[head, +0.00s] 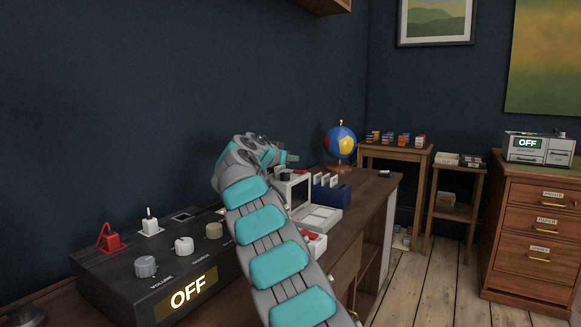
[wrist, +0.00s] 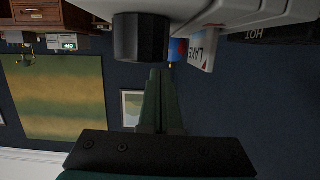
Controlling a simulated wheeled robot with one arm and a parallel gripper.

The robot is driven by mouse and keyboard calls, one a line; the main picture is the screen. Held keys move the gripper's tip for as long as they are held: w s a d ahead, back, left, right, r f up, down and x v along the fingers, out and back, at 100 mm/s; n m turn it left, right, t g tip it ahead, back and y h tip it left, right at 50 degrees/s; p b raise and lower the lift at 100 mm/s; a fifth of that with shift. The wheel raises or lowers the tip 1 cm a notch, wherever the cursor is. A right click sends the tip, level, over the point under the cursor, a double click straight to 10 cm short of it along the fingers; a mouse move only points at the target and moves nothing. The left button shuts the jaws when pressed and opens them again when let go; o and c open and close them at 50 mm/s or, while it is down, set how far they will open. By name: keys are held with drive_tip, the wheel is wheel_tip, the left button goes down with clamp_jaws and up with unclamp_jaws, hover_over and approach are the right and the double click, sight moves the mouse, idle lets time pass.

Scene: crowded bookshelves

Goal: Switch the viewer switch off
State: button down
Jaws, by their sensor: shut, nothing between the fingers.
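No switch is plainly labelled viewer at this size. A pale grey-white device (head: 322,216) stands on the desk beyond my arm; it may be the viewer. My gripper (head: 291,158) is above and behind it, pointing right, partly hidden by my wrist. In the wrist view, which looks upside down, my gripper (wrist: 160,74) shows its fingers together and empty. A black round knob (wrist: 140,38) is close by the fingertips, under a pale body (wrist: 215,10). I cannot tell whether they touch. A white tag with dark letters (wrist: 203,50) is just right of the knob.
A black console (head: 120,265) at front left has a red switch (head: 108,238), a white switch (head: 150,223), several knobs and a lit OFF sign (head: 187,292). A globe (head: 341,142) stands at the desk's far end.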

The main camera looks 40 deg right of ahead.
drive_tip(key=v, duration=0.3)
drive_tip(key=b+v, duration=0.1)
drive_tip(key=v, duration=0.1)
drive_tip(key=r+v, duration=0.1)
drive_tip(key=v, duration=0.2)
drive_tip(key=shift+w+a+r+b, duration=0.1)
drive_tip(key=shift+w+a+b, duration=0.15)
drive_tip(key=shift+a+b, duration=0.1)
drive_tip(key=shift+s+a+r, duration=0.15)
drive_tip(key=shift+s+a, duration=0.15)
drive_tip(key=shift+a, duration=0.35)
